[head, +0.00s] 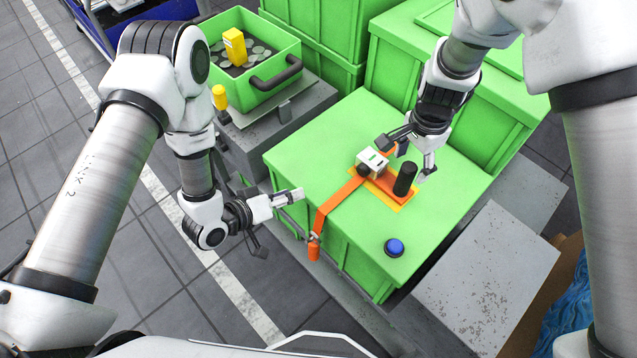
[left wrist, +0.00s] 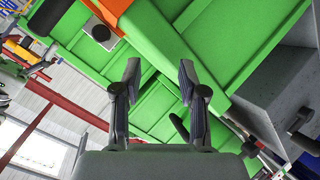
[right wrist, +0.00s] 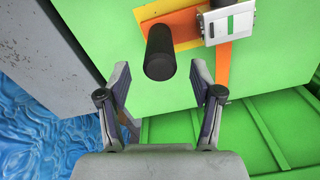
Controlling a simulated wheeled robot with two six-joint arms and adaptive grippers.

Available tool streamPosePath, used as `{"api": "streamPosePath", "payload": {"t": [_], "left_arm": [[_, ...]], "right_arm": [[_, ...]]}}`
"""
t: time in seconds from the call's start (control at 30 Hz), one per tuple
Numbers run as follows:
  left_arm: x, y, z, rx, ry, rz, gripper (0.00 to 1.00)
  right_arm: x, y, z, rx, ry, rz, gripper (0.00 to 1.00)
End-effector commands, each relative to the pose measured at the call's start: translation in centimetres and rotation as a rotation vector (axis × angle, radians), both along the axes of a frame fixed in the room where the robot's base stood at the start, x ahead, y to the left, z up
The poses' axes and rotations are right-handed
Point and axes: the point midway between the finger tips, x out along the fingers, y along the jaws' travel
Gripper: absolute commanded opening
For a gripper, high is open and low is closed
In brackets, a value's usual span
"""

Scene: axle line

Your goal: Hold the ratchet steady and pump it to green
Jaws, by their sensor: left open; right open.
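The ratchet sits on an orange and yellow base on the green crate lid (head: 310,155). It has a black upright handle (head: 405,178) and a pale box (head: 372,160) with a green mark, also seen in the right wrist view (right wrist: 230,22). An orange strap (head: 338,200) runs from it over the lid's edge to a hanging orange end (head: 314,250). My right gripper (head: 407,157) is open above the ratchet; in its wrist view the handle (right wrist: 160,52) shows beyond and between the fingers. My left gripper (head: 280,222) is open and empty, left of the crate near the strap.
A blue button (head: 394,247) is on the lid's front corner. A green bin (head: 235,95) with discs and a yellow block (head: 235,46) stands on a grey stand at back left. Green crates (head: 400,75) stand behind. A grey slab (head: 490,275) lies at right.

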Motion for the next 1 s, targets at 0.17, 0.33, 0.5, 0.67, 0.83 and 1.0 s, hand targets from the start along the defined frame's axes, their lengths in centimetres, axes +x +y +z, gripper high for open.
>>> {"api": "streamPosePath", "payload": {"t": [0.17, 0.33, 0.5, 0.67, 0.83, 1.0], "left_arm": [[1.6, -5.5, 3.7, -0.197, -0.162, -0.192, 0.42], [1.2, -6.8, 3.5, -0.196, -0.170, -0.235, 0.42], [1.2, -6.7, 3.5, -0.193, -0.170, -0.232, 0.42], [1.2, -6.7, 3.5, -0.193, -0.169, -0.231, 0.42], [1.2, -6.7, 3.5, -0.192, -0.169, -0.231, 0.42], [1.2, -6.7, 3.4, -0.192, -0.169, -0.231, 0.42]], "right_arm": [[0.0, 0.0, 0.0, 0.000, 0.000, 0.000, 0.65], [-0.1, 0.0, -0.9, 0.001, 0.003, 0.000, 0.65], [-0.1, 0.0, -3.9, 0.000, 0.004, 0.000, 0.65], [0.0, 0.0, -6.6, 0.000, 0.002, 0.001, 0.65], [0.0, 0.0, -7.8, 0.000, 0.000, 0.001, 0.65], [0.0, 0.0, -7.8, 0.001, -0.001, 0.001, 0.65]]}}
